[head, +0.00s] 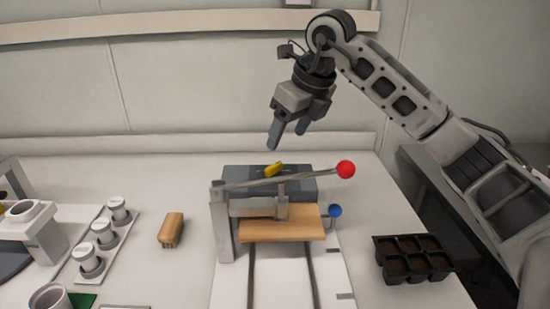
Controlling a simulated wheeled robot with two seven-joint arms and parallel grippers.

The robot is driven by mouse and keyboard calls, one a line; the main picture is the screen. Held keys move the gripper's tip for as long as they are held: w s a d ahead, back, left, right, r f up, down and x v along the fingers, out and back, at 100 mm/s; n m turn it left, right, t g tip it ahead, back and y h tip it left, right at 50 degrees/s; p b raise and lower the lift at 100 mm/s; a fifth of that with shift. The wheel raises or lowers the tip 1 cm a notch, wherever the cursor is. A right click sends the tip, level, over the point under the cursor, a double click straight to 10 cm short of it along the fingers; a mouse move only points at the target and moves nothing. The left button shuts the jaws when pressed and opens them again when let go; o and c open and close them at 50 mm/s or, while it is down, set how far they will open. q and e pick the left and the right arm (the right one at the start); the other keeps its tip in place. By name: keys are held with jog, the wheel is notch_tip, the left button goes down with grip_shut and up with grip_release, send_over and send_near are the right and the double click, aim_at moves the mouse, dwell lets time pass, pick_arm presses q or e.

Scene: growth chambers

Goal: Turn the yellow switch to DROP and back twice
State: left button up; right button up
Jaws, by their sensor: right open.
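The yellow switch (274,169) is a small yellow piece on top of the dark grey box (240,176), at the back of a device with a lever. It sits at a slant; its label and exact setting are too small to read. My right gripper (288,136) is open and empty, pointing down above and slightly behind the switch, apart from it. My left gripper is out of view.
A metal lever with a red ball knob (346,169) crosses in front of the switch. A black seedling tray (408,262) stands right; a brush-like wooden block (171,230) and white jars (104,231) stand left.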

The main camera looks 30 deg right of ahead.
aim_at(274, 165)
jog(key=p+x, duration=0.1)
jog(key=x, duration=0.8)
jog(key=c, duration=1)
